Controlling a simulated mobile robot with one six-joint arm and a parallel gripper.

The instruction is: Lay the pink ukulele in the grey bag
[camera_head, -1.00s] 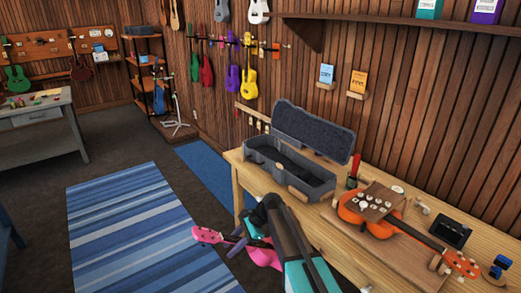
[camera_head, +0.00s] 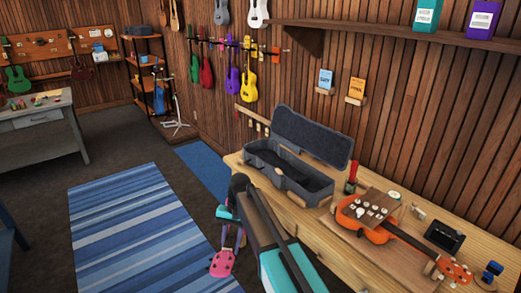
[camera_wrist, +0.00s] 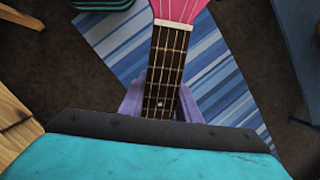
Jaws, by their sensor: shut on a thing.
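The pink ukulele (camera_head: 222,263) shows only its headstock in the head view, low in the middle, beside the bench and over the floor; my arm hides its body. In the wrist view its dark fretted neck (camera_wrist: 168,62) runs between the purple fingers of my gripper (camera_wrist: 160,102), which is shut on it. The pink headstock (camera_wrist: 182,9) lies beyond the white nut at the top. The grey bag (camera_head: 318,190) lies open and empty on the wooden bench, its lid raised at the back. My gripper is in front of and below the bag.
An orange ukulele (camera_head: 365,220) lies on the bench (camera_head: 330,250) right of the bag, with a red-handled tool (camera_head: 351,177) between them. A black box (camera_head: 445,235) stands further right. A striped blue rug (camera_head: 140,225) covers open floor to the left.

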